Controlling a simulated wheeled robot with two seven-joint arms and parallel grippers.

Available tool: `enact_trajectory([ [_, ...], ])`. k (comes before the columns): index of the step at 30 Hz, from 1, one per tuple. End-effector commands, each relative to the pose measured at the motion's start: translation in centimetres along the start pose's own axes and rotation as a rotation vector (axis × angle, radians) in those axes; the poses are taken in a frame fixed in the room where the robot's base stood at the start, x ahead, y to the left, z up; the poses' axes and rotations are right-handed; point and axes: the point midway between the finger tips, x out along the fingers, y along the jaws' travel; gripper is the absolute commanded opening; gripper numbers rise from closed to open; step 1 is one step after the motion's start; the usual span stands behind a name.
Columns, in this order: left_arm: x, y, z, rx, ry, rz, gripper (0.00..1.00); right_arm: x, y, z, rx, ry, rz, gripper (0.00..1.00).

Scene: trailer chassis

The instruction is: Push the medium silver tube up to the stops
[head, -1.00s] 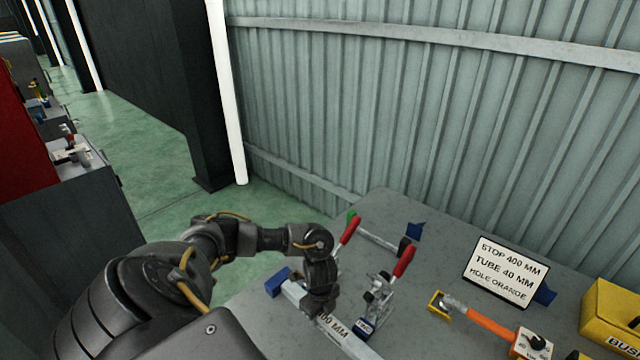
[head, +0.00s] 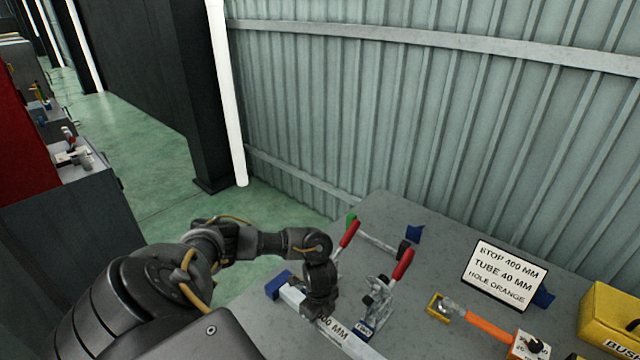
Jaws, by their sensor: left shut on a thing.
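The silver tube (head: 362,347) lies lengthwise near the front edge of the bench, with a partly hidden label ending in "00 MM". Its far left end is near a blue block (head: 278,285); I cannot tell whether they touch. My left gripper (head: 319,312) points down over the tube near that end and is shut on it. The fingertips are mostly hidden by the wrist. Two toggle clamps with red handles stand behind the tube, one (head: 349,234) farther back and one (head: 402,264) just right of my gripper. My right gripper is out of view.
A sign (head: 503,274) reads "STOP 400 MM, TUBE 40 MM, HOLE ORANGE". An orange-handled tool (head: 490,328) and a yellow box (head: 611,318) are at the right. Another bar (head: 378,240) lies at the back. The bench between the clamps and sign is clear.

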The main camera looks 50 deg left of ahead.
Motion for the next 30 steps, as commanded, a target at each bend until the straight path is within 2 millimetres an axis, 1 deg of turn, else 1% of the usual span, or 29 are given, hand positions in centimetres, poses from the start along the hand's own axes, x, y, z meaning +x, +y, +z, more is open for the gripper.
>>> enact_trajectory([
  [1,-0.1,-0.1,0.2,-0.001,-0.004,-0.001,0.00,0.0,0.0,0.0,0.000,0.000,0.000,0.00],
  [11,-0.1,-0.3,0.4,-0.001,-0.007,-0.002,0.00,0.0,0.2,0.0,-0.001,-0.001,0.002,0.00],
  [25,-0.2,-1.3,0.5,-0.002,-0.010,-0.004,0.00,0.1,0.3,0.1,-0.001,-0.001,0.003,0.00],
  [26,-0.2,-1.3,0.5,-0.002,-0.010,-0.004,0.40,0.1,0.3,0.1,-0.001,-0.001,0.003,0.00],
  [30,-0.1,-1.2,0.4,-0.002,-0.008,-0.003,0.58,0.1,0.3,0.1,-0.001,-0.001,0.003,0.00],
])
